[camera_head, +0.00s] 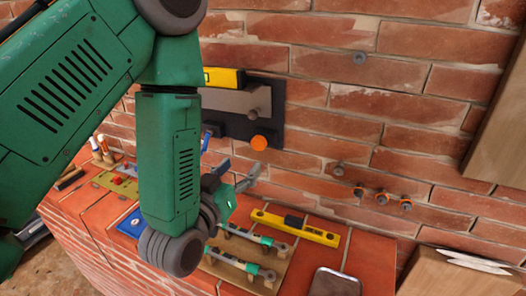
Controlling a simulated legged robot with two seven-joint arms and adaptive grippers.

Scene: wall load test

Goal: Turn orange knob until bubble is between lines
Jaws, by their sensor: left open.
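The orange knob (258,143) sticks out at the lower edge of a dark plate (268,95) on the brick wall. A yellow level (226,77) sits at the top of that plate, its left part hidden behind my green left arm. The bubble and its lines cannot be made out. My left gripper (248,180) is open and empty, below and slightly left of the knob and apart from it. My right gripper is out of view.
A second yellow level (295,227) lies on the brick ledge, near green-handled tools (250,238) on a wooden board. A grey-topped object (336,283) is at the front. Orange-ringed fittings (382,198) and bolts are on the wall. A wooden box (450,275) stands right.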

